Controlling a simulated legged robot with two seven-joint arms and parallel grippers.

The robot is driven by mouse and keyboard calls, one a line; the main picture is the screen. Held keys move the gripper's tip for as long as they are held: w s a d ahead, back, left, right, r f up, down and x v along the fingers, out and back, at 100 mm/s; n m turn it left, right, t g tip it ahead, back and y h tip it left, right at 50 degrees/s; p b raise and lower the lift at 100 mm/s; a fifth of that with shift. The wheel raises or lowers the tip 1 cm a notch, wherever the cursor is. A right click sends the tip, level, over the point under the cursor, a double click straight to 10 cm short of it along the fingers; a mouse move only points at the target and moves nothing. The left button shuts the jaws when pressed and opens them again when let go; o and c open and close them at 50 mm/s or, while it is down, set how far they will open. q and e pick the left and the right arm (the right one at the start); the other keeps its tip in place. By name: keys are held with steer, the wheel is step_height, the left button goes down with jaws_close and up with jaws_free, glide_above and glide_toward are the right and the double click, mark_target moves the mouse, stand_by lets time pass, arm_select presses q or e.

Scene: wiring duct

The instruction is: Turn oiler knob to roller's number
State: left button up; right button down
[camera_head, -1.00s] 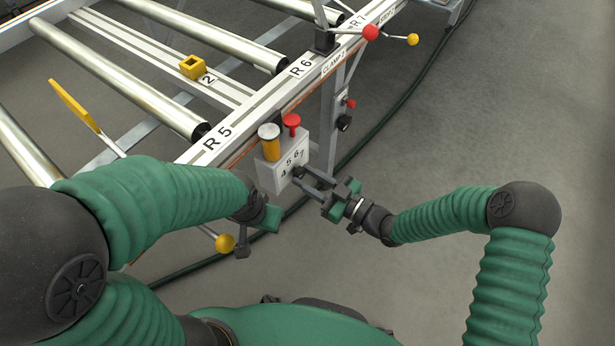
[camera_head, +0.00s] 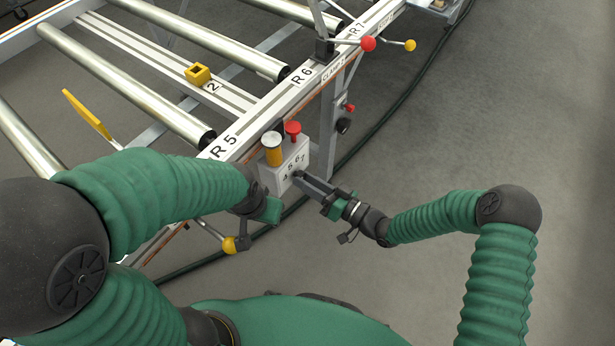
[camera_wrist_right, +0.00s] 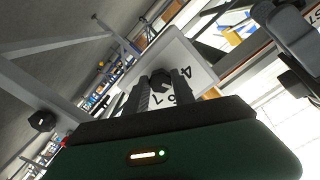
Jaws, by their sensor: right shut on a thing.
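The oiler (camera_head: 288,163) is a pale box on the rail's front side, with a yellow cylinder and a red cap on top. Its face carries the digits 4, 5, 6 and 7 around a small dark knob. My right gripper (camera_head: 300,178) is shut on the knob (camera_wrist_right: 161,79), with one finger on each side of it in the right wrist view. Which digit the knob points to cannot be told. My left gripper (camera_head: 255,212) hangs left of the oiler, mostly hidden by its own arm; its fingers do not show clearly.
Steel rollers (camera_head: 135,87) lie across the frame, by rail labels R5 (camera_head: 222,146), R6 (camera_head: 301,76) and R7. A yellow block (camera_head: 198,75) sits by a "2". Red (camera_head: 368,44) and yellow (camera_head: 410,45) ball handles stick out. The floor at right is clear.

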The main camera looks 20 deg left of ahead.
steer(key=m+p, duration=0.1)
steer(key=m, duration=0.3)
steer(key=shift+w+d+r+m+p, duration=0.1)
steer(key=shift+m+p, duration=0.2)
steer(key=shift+p, duration=0.05)
steer(key=shift+m+p, duration=0.45)
steer(key=shift+m, duration=1.55)
steer(key=c, duration=1.1)
jaws_free()
steer(key=shift+o, duration=0.2)
